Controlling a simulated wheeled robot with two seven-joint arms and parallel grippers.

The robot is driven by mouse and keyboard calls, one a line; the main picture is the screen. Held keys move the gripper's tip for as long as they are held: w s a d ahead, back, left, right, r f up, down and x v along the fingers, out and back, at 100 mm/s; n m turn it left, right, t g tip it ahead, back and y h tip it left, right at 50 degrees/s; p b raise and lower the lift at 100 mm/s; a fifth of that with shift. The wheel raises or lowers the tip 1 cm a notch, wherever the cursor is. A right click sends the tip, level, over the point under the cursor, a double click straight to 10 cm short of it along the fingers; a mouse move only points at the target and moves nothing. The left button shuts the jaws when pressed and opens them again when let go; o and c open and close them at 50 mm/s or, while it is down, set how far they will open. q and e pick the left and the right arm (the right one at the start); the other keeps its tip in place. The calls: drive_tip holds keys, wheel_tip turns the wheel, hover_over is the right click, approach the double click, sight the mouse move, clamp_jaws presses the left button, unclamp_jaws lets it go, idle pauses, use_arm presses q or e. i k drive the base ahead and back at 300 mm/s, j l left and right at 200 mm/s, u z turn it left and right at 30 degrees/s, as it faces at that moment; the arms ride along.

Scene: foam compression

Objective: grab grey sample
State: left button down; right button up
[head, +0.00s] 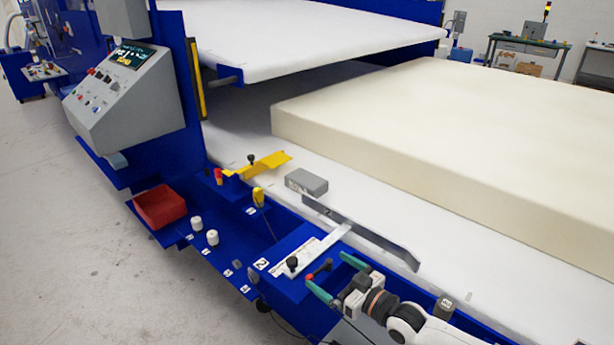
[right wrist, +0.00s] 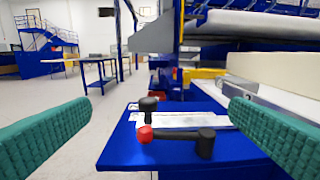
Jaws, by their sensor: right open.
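The grey sample (head: 306,181) is a small grey block lying on the white bed near its front edge, behind a grey metal guide bar. It also shows in the right wrist view (right wrist: 237,83), partly hidden behind the guide bar. My right gripper (head: 336,276) has green fingers spread apart with nothing held between them. In the right wrist view a red-tipped black handle lies ahead between the fingers. My left gripper is not in view.
The guide bar (head: 362,232) stands between my right gripper and the sample. A large cream foam slab (head: 400,160) lies behind on the bed. A red tray (head: 160,206), white knobs and a yellow bracket (head: 265,165) are to the left. A dark grey cube (head: 445,306) sits beside my right arm.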

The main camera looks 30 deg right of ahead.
sight(301, 180)
drive_tip(key=i+l, duration=1.1)
drive_tip(key=i, duration=0.1)
